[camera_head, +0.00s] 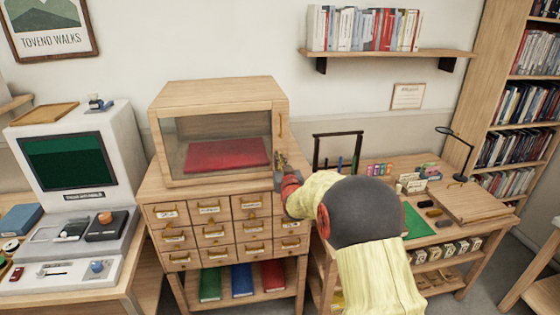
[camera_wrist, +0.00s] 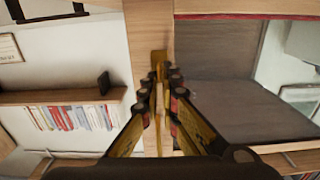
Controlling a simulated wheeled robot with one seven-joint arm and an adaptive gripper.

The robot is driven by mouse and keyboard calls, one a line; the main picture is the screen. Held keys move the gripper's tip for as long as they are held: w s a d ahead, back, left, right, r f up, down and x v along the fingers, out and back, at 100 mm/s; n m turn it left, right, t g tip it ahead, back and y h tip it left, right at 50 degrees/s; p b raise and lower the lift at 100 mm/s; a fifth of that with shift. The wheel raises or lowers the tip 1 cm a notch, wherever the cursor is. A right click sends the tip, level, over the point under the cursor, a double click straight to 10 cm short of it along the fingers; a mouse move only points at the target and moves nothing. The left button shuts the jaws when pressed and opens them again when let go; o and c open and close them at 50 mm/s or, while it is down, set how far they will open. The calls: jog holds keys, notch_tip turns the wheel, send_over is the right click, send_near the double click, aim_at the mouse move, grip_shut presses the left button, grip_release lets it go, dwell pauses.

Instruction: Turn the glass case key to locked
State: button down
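The glass case (camera_head: 221,92) is a wooden box with a glass front, on top of a drawer cabinet. A red pad (camera_head: 226,155) lies inside it. My gripper (camera_head: 281,163) is at the lower right of the case front, by its right wooden post. In the wrist view the brass key (camera_wrist: 158,62) stands against the pale wooden post (camera_wrist: 148,28). My gripper's fingers (camera_wrist: 163,82) are close together on either side of the key and look shut on it. The key's turn angle and any lock marking cannot be made out.
A handle (camera_head: 281,125) is on the case post above my gripper. The drawer cabinet (camera_head: 188,222) stands below. A desk with small items (camera_head: 433,212) is at the right, and a grey console with a screen (camera_head: 68,162) at the left. A book shelf (camera_head: 390,54) hangs above.

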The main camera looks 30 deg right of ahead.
jog(key=shift+m+b, duration=0.3)
jog(key=shift+s+d+f+m+b, duration=0.1)
jog(key=shift+d+f+m+b, duration=0.1)
jog(key=shift+m+b, duration=2)
jog(key=shift+d+f+m+b, duration=0.15)
jog(key=shift+m+b, duration=0.6)
jog(key=shift+m, duration=2.8)
jog(key=shift+s+d+f+m+b, duration=0.1)
jog(key=shift+d+f+m+b, duration=0.1)
jog(key=shift+m+b, duration=2)
jog(key=shift+m+p, duration=0.65)
jog(key=shift+m, duration=0.2)
jog(key=c, duration=2.3)
grip_release()
jog(key=shift+o, duration=1.2)
